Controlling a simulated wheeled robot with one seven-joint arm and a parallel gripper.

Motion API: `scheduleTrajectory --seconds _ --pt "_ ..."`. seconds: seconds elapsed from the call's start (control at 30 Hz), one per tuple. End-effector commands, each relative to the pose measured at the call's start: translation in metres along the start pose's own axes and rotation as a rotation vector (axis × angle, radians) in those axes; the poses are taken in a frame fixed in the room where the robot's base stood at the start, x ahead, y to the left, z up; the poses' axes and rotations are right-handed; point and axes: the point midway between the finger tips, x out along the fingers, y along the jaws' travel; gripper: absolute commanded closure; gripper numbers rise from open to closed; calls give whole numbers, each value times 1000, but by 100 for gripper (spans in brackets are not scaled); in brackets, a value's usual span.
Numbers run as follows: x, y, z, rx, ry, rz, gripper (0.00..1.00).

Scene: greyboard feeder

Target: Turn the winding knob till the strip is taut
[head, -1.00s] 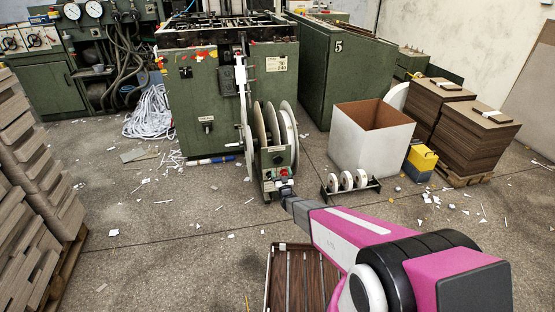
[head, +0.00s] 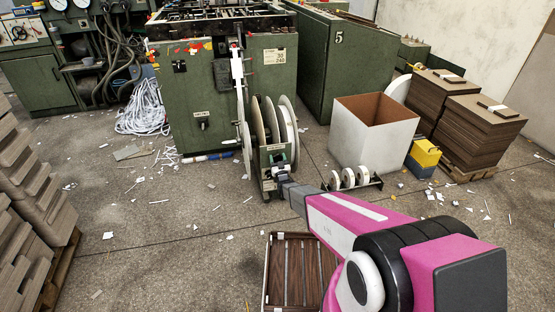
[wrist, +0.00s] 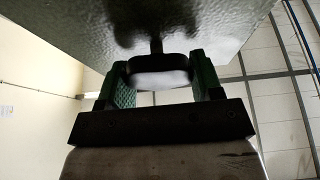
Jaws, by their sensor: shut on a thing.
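The winding knob (wrist: 160,63) is a dark, rounded piece on a short stem from a green panel in the wrist view. My gripper (wrist: 162,76) has its two green-padded fingers on either side of it, shut on it. In the head view my gripper (head: 281,173) is against the front of the small green reel unit and hides the knob there. Large pale reel discs (head: 287,128) stand upright on that unit. A white strip (head: 239,92) runs down the front of the green machine beside the reels. I cannot tell how taut it is.
A low rack with small white rolls (head: 348,178) stands just right of my arm. Behind it are a white open box (head: 376,143) and a yellow-and-blue box (head: 423,157). A slatted pallet (head: 299,272) lies in front. The floor to the left is mostly clear, with paper scraps.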

Motion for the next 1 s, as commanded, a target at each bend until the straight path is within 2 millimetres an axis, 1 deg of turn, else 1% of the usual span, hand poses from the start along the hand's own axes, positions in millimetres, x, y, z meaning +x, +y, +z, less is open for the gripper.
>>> scheduleTrajectory --seconds 0.17,0.37,0.6,0.63,0.67,0.7,1.0 --pt "0 0 0 16 0 7 64" --pt "0 1 0 128 0 53 64" --pt "0 1 0 133 0 55 64" --pt "0 1 0 132 0 55 30" --pt "0 1 0 132 0 54 21" --pt "0 1 0 132 0 54 15" --pt "0 1 1 130 0 54 15"
